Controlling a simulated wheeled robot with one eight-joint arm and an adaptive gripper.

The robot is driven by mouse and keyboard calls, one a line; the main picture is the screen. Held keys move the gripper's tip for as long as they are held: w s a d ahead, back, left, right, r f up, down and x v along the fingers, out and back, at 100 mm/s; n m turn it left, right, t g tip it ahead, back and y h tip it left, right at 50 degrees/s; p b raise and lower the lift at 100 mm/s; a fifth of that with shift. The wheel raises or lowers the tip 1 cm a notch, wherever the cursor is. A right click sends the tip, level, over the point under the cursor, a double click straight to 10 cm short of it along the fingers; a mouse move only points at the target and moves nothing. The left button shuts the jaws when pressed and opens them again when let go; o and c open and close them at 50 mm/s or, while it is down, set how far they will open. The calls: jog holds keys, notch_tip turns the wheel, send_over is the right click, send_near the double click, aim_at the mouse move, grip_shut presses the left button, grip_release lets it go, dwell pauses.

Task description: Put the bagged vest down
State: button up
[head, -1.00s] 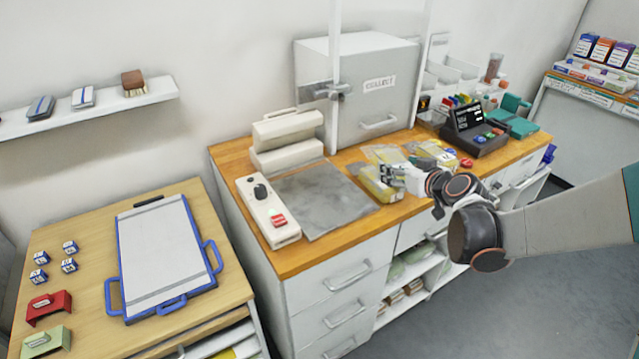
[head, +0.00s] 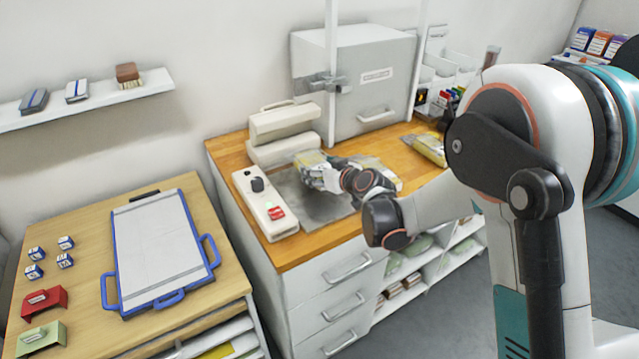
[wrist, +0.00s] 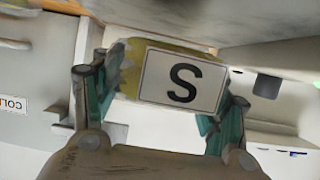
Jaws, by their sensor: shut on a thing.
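My gripper (head: 318,178) is over the grey mat (head: 322,209) on the wooden counter in the head view. It is shut on the bagged vest (head: 308,158), a yellowish pack of which only a small part shows past the fingers. In the wrist view, the bagged vest (wrist: 130,72) sits between the two fingers of my gripper (wrist: 165,95), with a white label marked S facing the camera. I cannot tell whether the pack touches the mat.
A white sealer (head: 285,125) stands behind the mat, and a control box (head: 264,205) with a red button lies left of it. A grey COLLECT cabinet (head: 350,85) stands behind. Another yellow pack (head: 428,150) lies farther right on the counter.

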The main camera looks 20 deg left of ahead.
jog(key=shift+f+b, duration=0.55)
jog(key=shift+f, duration=1.25)
jog(key=shift+f, duration=0.2)
jog(key=o, duration=1.2)
jog(key=shift+r, duration=0.2)
jog(key=shift+s+d+r, duration=0.15)
jog(key=shift+s+d, duration=0.05)
jog(key=shift+d, duration=0.1)
jog(key=p+v, duration=0.2)
jog(key=v, duration=0.9)
jog(key=shift+s+d+p, duration=0.15)
jog(key=shift+p, duration=0.2)
